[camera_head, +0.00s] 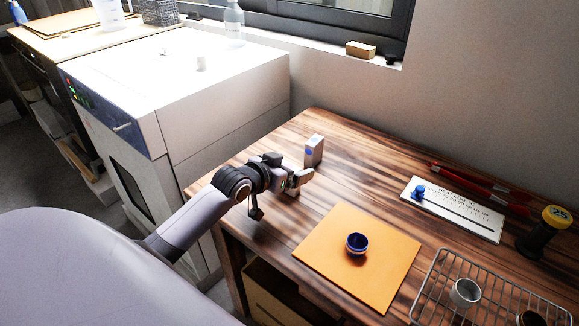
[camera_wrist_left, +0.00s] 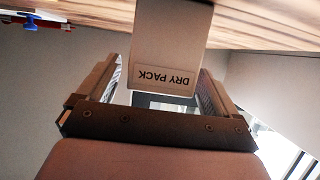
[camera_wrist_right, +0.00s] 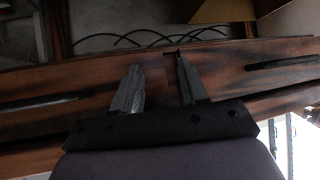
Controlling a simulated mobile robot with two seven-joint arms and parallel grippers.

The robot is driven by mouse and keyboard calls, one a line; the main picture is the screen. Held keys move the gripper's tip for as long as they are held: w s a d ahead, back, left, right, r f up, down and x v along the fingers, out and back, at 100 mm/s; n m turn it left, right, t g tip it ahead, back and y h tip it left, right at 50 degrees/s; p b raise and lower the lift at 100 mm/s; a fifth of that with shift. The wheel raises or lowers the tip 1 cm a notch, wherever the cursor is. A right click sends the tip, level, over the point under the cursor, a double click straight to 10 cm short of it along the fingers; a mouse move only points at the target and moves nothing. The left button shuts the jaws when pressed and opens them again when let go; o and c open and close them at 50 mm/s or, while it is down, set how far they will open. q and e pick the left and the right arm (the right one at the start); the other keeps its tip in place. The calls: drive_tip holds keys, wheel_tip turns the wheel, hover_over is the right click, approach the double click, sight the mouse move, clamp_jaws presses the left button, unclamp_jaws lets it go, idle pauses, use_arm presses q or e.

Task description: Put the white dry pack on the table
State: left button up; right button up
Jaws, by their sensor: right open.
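The white dry pack (camera_head: 314,150) stands upright on the wooden table (camera_head: 345,180) near its back left edge. In the left wrist view the dry pack (camera_wrist_left: 170,45) shows upside down with its "DRY PACK" label, in line with the gap between my left gripper's fingers. My left gripper (camera_head: 301,178) is low over the table, just in front of the pack. Its fingers (camera_wrist_left: 160,88) are apart; whether they touch the pack is unclear. My right gripper (camera_wrist_right: 158,80) is open and empty, facing dark wood; it is not in the head view.
An orange mat (camera_head: 325,245) with a small blue bowl (camera_head: 357,243) lies to the right. Beyond are a wire rack (camera_head: 430,290) with cups, a white scale card (camera_head: 470,215), red-handled tools (camera_head: 480,185) and a dark stand (camera_head: 545,232). The white oven (camera_head: 205,95) stands left.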

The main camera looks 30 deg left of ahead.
use_arm(q)
drive_tip(key=shift+r, duration=0.1)
drive_tip(key=shift+s+r, duration=0.25)
drive_tip(key=shift+s, duration=0.25)
drive_tip(key=d+p+v, duration=0.1)
drive_tip(key=v, duration=1)
drive_tip(key=shift+a, duration=0.5)
drive_tip(key=shift+s, duration=0.1)
